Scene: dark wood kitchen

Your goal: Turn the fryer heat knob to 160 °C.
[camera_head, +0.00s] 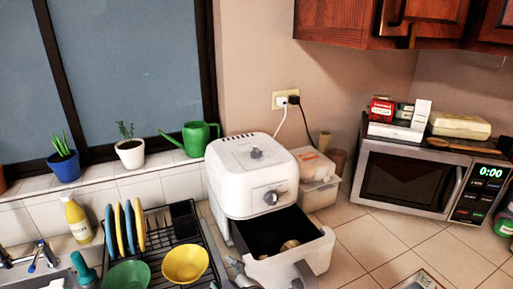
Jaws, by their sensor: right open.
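The white air fryer (235,180) stands on the tiled counter with its drawer (318,252) pulled out. Brownish food pieces (289,245) lie in the dark basket. One round grey knob (271,197) is on the fryer's front, and a smaller knob (256,153) is on its top. Their markings are too small to read, so I cannot tell which is the heat knob or its setting. My right gripper (238,268) shows partly at the bottom, left of the drawer and below the front knob. It is open and apart from both knobs. My left gripper is out of view.
A dish rack (205,233) with plates and a yellow bowl (185,264) stands left of the fryer. Food containers (318,193) stand close behind it on the right. A microwave (405,180) is farther right. The counter between drawer and microwave is mostly clear.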

